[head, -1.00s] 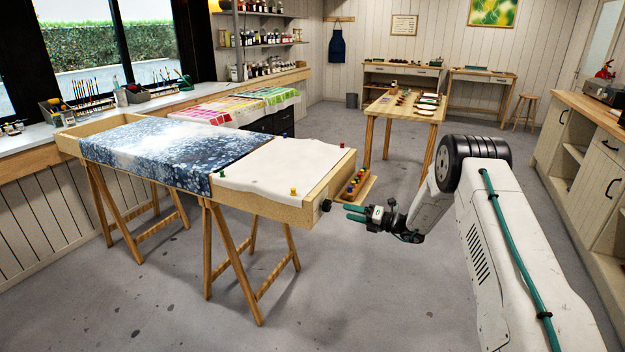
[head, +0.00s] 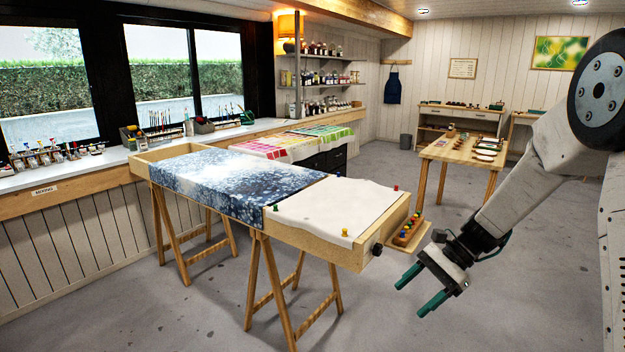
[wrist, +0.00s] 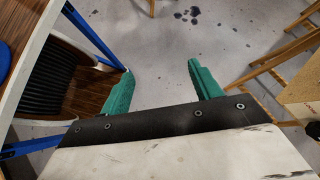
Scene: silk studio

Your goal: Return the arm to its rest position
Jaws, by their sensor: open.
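My gripper (head: 420,289) is open and empty, with its two green fingers apart. In the head view it hangs over bare floor, to the right of and in front of the silk frame's near end. In the wrist view my gripper (wrist: 161,85) points down at grey floor, with nothing between the fingers. My arm reaches down to it from the upper right of the head view.
The wooden silk frame (head: 325,248) stands on trestles with blue-patterned and white cloth. A small shelf with colored pins (head: 409,231) juts from its right end. A work table (head: 462,151) stands behind. The floor (head: 440,330) in front is open.

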